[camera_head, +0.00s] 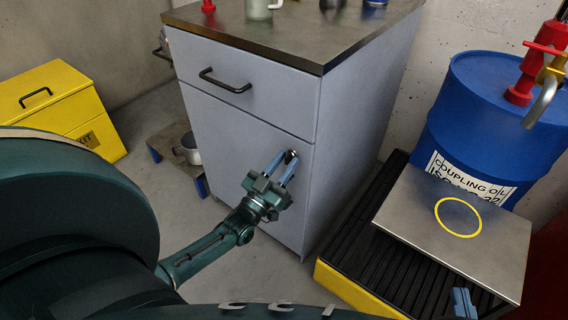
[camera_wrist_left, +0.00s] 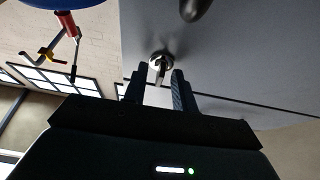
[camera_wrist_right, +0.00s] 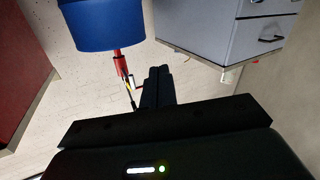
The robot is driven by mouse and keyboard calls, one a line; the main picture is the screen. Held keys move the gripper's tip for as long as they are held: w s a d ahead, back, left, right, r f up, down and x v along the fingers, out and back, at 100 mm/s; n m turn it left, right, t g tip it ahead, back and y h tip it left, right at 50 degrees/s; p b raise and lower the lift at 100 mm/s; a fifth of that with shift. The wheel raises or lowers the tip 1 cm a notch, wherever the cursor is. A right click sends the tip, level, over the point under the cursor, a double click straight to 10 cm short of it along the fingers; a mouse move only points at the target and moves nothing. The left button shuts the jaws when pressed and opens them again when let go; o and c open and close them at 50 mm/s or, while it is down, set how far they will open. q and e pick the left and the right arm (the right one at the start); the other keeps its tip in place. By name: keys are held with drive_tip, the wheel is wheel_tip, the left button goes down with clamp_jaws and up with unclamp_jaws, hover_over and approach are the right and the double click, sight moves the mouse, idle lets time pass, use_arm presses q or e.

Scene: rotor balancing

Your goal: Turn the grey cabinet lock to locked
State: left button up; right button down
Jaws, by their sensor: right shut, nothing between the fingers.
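The grey cabinet (camera_head: 235,125) stands in the middle of the head view, with a drawer above a door. Its lock (camera_head: 291,155) is a small dark round fitting near the door's upper right edge. In the left wrist view the lock (camera_wrist_left: 160,62) shows a round metal collar with a narrow piece standing out. My left gripper (camera_head: 286,162) is at the lock, its fingers apart on either side of that piece; whether they touch it I cannot tell. My right gripper (camera_head: 462,302) is low at the right, and its fingers (camera_wrist_right: 158,85) are together and empty in the right wrist view.
A blue oil drum (camera_head: 475,120) with a red and yellow tap (camera_head: 535,70) stands to the right. A metal plate with a yellow ring (camera_head: 440,245) lies on a black and yellow platform (camera_head: 345,280). A yellow kit box (camera_head: 60,100) is at the left.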

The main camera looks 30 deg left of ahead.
use_arm(q)
drive_tip(key=d+p+v, duration=0.1)
drive_tip(key=v, duration=1.2)
drive_tip(key=shift+a, duration=0.5)
